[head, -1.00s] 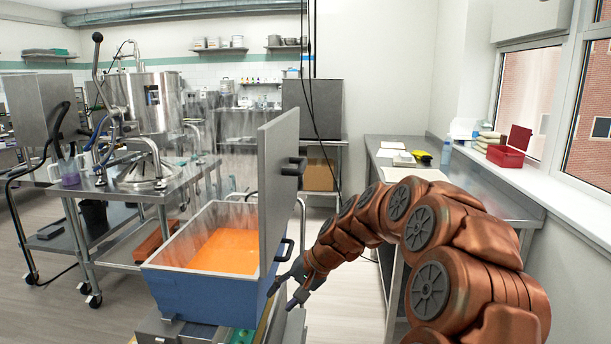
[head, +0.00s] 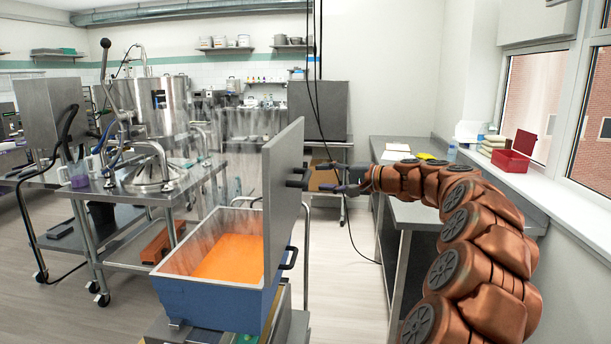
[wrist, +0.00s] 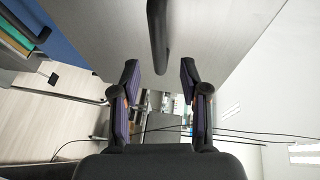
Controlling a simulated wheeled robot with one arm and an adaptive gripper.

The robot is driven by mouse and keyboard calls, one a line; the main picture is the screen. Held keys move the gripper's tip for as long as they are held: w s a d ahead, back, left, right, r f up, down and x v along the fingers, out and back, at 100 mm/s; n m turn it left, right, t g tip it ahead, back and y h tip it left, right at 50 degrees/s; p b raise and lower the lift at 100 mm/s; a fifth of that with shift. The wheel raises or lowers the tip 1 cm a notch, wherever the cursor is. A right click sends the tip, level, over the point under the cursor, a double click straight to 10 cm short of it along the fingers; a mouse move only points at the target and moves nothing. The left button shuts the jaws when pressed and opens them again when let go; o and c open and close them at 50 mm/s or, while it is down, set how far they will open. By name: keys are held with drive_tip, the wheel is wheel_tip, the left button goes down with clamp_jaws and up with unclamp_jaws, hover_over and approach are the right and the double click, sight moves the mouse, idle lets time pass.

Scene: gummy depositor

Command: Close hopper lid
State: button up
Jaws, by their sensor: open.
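The hopper lid (head: 284,200) is a grey metal panel standing upright, open, along the right side of the blue hopper (head: 215,303). The hopper holds orange liquid, and steam rises from it. A black handle (head: 297,178) sticks out from the lid's outer face. My gripper (head: 325,177) is open and empty to the right of the lid, close to this handle. In the wrist view my two fingers (wrist: 158,100) stand apart, with the lid handle (wrist: 158,35) ahead between them, near the upper part of the gap. I cannot tell whether they touch it.
A second black handle (head: 290,258) sits lower, by the hopper's right side. A steel worktable (head: 410,212) stands at the right below the windows. A steel cart (head: 130,190) with a kettle stands at the left. A red box (head: 510,160) is on the windowsill.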

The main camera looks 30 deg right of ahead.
sight(307, 177)
drive_tip(key=shift+p+x, duration=0.6)
drive_tip(key=shift+x, duration=2.55)
drive_tip(key=shift+f, duration=0.15)
drive_tip(key=shift+c, duration=0.2)
clamp_jaws()
